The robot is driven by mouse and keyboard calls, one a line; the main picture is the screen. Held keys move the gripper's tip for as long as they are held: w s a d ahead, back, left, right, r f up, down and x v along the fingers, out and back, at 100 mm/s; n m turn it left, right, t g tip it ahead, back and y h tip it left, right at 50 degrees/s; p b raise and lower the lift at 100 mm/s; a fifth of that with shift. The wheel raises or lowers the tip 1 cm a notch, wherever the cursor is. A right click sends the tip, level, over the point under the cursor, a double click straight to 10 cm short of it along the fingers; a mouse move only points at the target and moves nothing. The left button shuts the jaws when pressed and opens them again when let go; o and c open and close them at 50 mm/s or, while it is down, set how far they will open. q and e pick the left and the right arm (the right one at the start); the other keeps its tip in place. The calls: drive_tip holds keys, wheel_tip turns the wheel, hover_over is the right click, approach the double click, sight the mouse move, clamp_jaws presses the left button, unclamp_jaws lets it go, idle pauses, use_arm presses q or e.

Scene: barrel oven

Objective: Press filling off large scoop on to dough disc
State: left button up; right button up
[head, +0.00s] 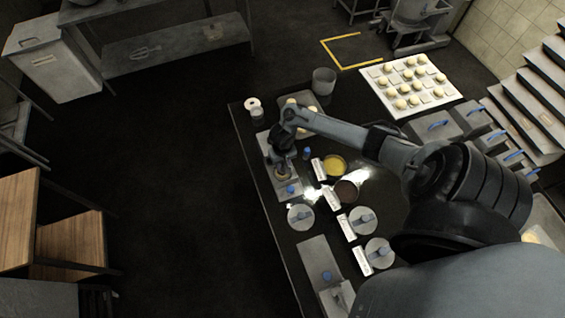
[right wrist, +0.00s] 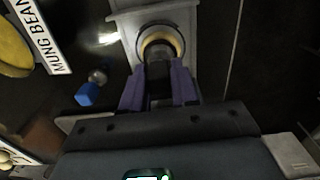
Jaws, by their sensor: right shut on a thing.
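My right gripper (head: 280,152) hangs over the grey tray (head: 292,193) near the table's left edge. In the right wrist view its purple fingers (right wrist: 158,92) are shut on a dark handle, which seems to be the large scoop's (right wrist: 158,76). The handle leads to a round dark rim with a pale tan disc (right wrist: 152,39) inside, probably the dough disc; it also shows in the head view (head: 283,173), below the gripper. I cannot tell whether filling is on the scoop or whether scoop and dough touch. My left gripper is not in view.
A yellow bowl (head: 334,164) and a brown bowl (head: 346,191) stand right of the tray, with label cards. Lidded pots (head: 362,220) stand nearer. A small blue-ended tool (right wrist: 90,90) lies beside the tray. A white board (head: 411,86) holds several dough balls.

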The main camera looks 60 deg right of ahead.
drive_tip(key=shift+f, duration=0.35)
idle(0.8)
idle(0.8)
drive_tip(key=shift+f+p, duration=0.1)
drive_tip(key=shift+p, duration=0.2)
idle(0.7)
wheel_tip(320, 180, up, 2)
drive_tip(key=p, duration=0.3)
drive_tip(key=shift+r, duration=0.25)
wheel_tip(320, 180, up, 4)
drive_tip(key=p, duration=0.6)
drive_tip(key=shift+r, duration=0.35)
